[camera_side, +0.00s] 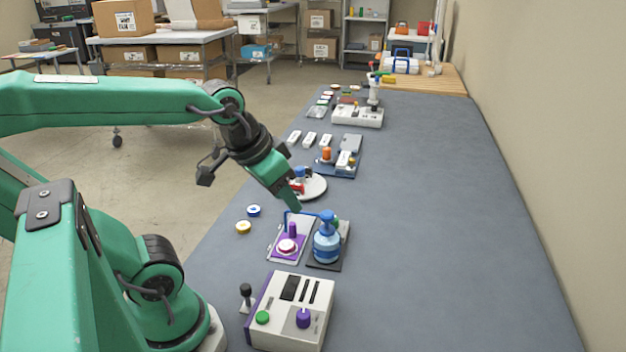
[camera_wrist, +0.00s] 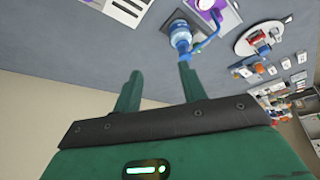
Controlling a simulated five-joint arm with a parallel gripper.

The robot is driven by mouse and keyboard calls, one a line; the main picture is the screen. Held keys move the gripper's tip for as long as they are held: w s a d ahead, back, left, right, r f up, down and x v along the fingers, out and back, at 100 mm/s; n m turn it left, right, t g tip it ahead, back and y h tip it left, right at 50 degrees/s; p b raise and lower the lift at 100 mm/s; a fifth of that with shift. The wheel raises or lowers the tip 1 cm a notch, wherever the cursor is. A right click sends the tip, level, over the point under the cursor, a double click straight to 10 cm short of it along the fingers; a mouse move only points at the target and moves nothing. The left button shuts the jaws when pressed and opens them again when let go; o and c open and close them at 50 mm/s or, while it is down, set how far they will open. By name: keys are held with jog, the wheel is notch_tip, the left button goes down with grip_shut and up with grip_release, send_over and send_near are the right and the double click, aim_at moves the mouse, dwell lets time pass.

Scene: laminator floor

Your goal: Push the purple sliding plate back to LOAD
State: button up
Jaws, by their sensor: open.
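The purple sliding plate (camera_side: 276,254) lies on a pale base on the blue-grey table, with a purple knob (camera_side: 292,229) standing at its far end. A white-and-magenta round piece (camera_side: 286,246) sits on the plate. In the wrist view the purple plate (camera_wrist: 206,4) is cut off by the top edge. My gripper (camera_side: 297,205) is open and empty, above the table just beyond the knob; the side view does not settle whether it touches anything. In the wrist view its two fingers (camera_wrist: 158,76) are spread apart. I cannot read a LOAD mark.
A blue pump bottle (camera_side: 327,247) on a dark base stands right beside the plate, its spout reaching over toward the knob. A white control box (camera_side: 290,312) is nearer. A white round dish (camera_side: 310,186) lies beyond. The table's right side is clear.

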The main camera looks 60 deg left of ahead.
jog(key=w+a+f+n+g, duration=0.3)
jog(key=w+a+f+n, duration=0.25)
jog(key=w+a, duration=0.2)
jog(key=n+g, duration=0.2)
jog(key=n, duration=0.2)
send_over(292, 224)
jog(key=f, duration=0.9)
jog(key=shift+w+d+f, duration=0.15)
jog(key=shift+w+d, duration=0.05)
jog(key=shift+d, duration=0.1)
jog(key=shift+a+f, duration=0.3)
jog(key=shift+f, duration=0.1)
jog(key=shift+f, duration=0.1)
jog(key=shift+s+f, duration=0.1)
jog(key=shift+f, duration=3.7)
grip_shut()
